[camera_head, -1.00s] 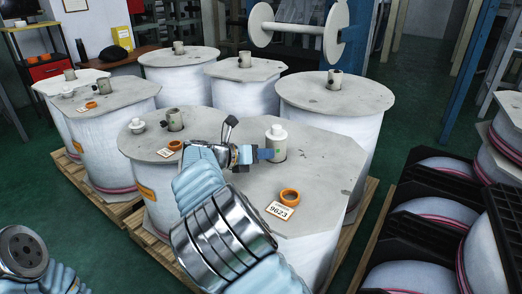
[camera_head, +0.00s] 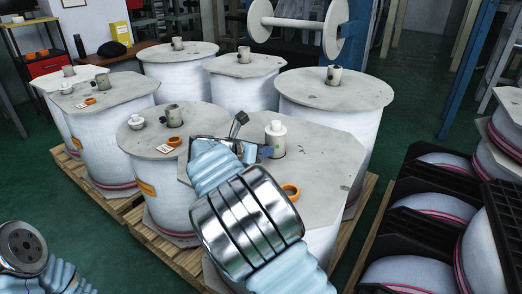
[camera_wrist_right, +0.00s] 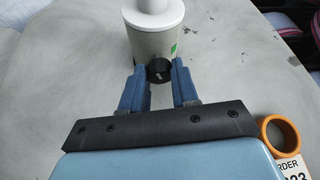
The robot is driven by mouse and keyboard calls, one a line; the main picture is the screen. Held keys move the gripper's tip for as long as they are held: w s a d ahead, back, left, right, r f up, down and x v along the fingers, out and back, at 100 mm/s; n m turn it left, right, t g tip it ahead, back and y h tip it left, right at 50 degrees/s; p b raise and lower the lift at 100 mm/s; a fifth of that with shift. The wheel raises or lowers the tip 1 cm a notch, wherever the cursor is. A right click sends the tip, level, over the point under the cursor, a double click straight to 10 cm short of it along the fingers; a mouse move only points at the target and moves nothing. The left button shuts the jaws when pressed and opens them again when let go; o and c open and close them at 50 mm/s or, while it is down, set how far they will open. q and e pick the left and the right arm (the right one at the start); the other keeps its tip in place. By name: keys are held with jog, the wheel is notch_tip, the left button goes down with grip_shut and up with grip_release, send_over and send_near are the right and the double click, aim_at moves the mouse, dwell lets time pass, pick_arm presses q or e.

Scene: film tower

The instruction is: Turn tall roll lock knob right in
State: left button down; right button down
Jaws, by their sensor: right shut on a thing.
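The tall roll (camera_head: 335,165) has a grey top plate, and a grey core with a white cap (camera_head: 275,139) stands up from it. In the right wrist view the core (camera_wrist_right: 152,42) carries a small black lock knob (camera_wrist_right: 159,71) on its near side, with a green mark to its right. My right gripper (camera_wrist_right: 158,84) has its two blue fingers on either side of the knob and is shut on it. In the head view my right gripper (camera_head: 266,152) reaches the core from the left, and the knob is hidden. My left gripper is out of view.
An orange ring (camera_head: 291,190) lies on the same plate near my right wrist. Several other wrapped rolls stand close behind and left, such as the far round one (camera_head: 336,90). Black racks with rolls (camera_head: 440,165) are at the right. Green floor shows between.

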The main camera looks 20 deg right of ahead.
jog(key=c, duration=0.9)
grip_release()
jog(key=shift+o, duration=0.2)
jog(key=v, duration=1.3)
jog(key=shift+a+r+p, duration=0.15)
jog(key=shift+a+p, duration=0.15)
jog(key=shift+a, duration=0.05)
jog(key=shift+s, duration=0.1)
